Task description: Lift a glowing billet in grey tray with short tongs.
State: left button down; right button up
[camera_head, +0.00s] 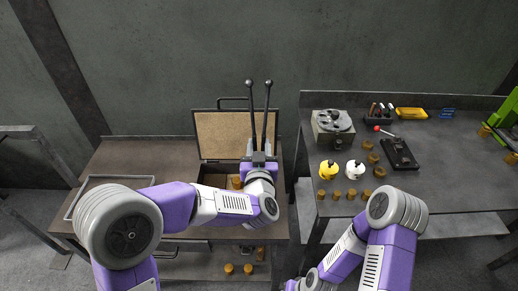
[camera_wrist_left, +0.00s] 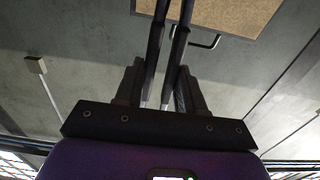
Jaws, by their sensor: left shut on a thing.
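My left gripper (camera_head: 258,154) is shut on the dark short tongs (camera_head: 265,115), above the left bench. Two tong arms with round ball ends rise from between its fingers. In the left wrist view the tongs (camera_wrist_left: 178,50) pass between both fingers of my left gripper (camera_wrist_left: 160,92) and run out at the top. Orange-brown cylinders (camera_head: 237,182) sit in an open box behind and below my left wrist, partly hidden. I cannot tell a glowing billet or a grey tray for certain. My right arm enters at the lower right; its gripper is out of frame.
The box's brown-lined lid (camera_head: 222,135) stands open behind the tongs. The left bench (camera_head: 130,160) is mostly bare. The right bench (camera_head: 450,190) holds several brown cylinders, a yellow and a white round item, a grey block (camera_head: 333,128) and a black fixture (camera_head: 400,153). A gap separates the benches.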

pick_arm(q)
notch_tip(320, 180, up, 7)
jog(key=p, duration=0.4)
jog(key=shift+f, duration=0.1)
dwell(0.3)
jog(key=shift+r+p, duration=0.5)
jog(key=shift+r, duration=0.05)
